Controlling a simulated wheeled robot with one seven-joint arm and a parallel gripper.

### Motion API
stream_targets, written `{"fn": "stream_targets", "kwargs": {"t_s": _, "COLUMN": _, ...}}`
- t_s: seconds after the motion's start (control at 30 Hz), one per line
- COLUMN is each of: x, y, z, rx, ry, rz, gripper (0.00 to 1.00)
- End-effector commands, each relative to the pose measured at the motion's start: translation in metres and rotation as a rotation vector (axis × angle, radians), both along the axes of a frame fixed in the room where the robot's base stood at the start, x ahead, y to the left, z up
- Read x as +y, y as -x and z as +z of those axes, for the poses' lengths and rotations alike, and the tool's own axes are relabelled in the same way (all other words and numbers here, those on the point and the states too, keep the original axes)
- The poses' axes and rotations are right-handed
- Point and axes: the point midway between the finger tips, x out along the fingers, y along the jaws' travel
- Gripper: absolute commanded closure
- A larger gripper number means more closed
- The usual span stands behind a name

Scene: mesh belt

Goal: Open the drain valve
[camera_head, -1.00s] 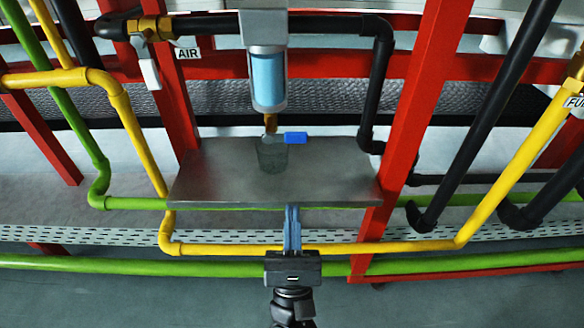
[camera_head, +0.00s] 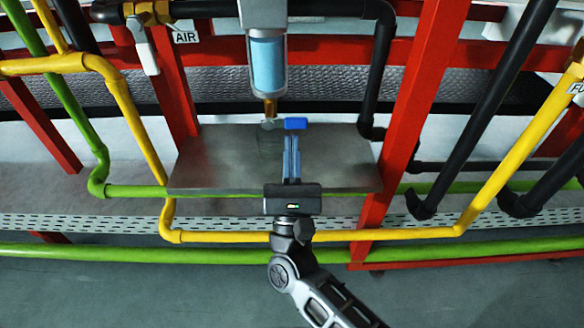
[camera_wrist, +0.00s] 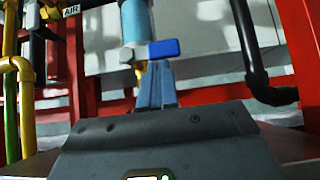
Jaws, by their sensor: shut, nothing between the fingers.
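The drain valve has a blue handle (camera_head: 296,123) that points to the right from a small metal body (camera_head: 270,124). It sits under a clear filter bowl with blue liquid (camera_head: 267,65). In the wrist view the blue handle (camera_wrist: 164,48) lies just beyond my fingertips, with the bowl (camera_wrist: 134,20) above left. My gripper (camera_head: 291,140) is shut and empty, its fingers pointing at the handle from the near side. In the wrist view the fingers (camera_wrist: 156,68) are together and overlap the handle's lower edge; I cannot tell whether they touch it.
Red posts (camera_head: 405,130) flank the shelf. Yellow (camera_head: 350,236), green and black pipes run around it. An AIR label (camera_head: 186,37) hangs at upper left.

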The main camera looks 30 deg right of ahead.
Motion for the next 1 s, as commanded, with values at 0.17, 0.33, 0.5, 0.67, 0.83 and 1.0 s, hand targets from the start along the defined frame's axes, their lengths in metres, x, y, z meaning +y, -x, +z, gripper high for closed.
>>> {"fn": "stream_targets", "kwargs": {"t_s": 0.17, "x": -0.0013, "y": -0.0016, "z": 0.0022, "rx": 0.0, "ry": 0.0, "rz": 0.0, "gripper": 1.0}}
{"fn": "stream_targets", "kwargs": {"t_s": 0.33, "x": -0.0011, "y": -0.0016, "z": 0.0022, "rx": 0.0, "ry": 0.0, "rz": 0.0, "gripper": 1.0}}
{"fn": "stream_targets", "kwargs": {"t_s": 0.5, "x": -0.0017, "y": -0.001, "z": 0.003, "rx": 0.009, "ry": 0.018, "rz": -0.001, "gripper": 1.0}}
{"fn": "stream_targets", "kwargs": {"t_s": 0.67, "x": -0.003, "y": 0.0001, "z": 0.0044, "rx": 0.048, "ry": 0.081, "rz": -0.001, "gripper": 1.0}}
{"fn": "stream_targets", "kwargs": {"t_s": 0.83, "x": -0.0038, "y": 0.0002, "z": 0.0052, "rx": 0.07, "ry": 0.121, "rz": -0.001, "gripper": 1.0}}
{"fn": "stream_targets", "kwargs": {"t_s": 1.0, "x": -0.0043, "y": 0.0009, "z": 0.0067, "rx": 0.096, "ry": 0.168, "rz": -0.001, "gripper": 1.0}}
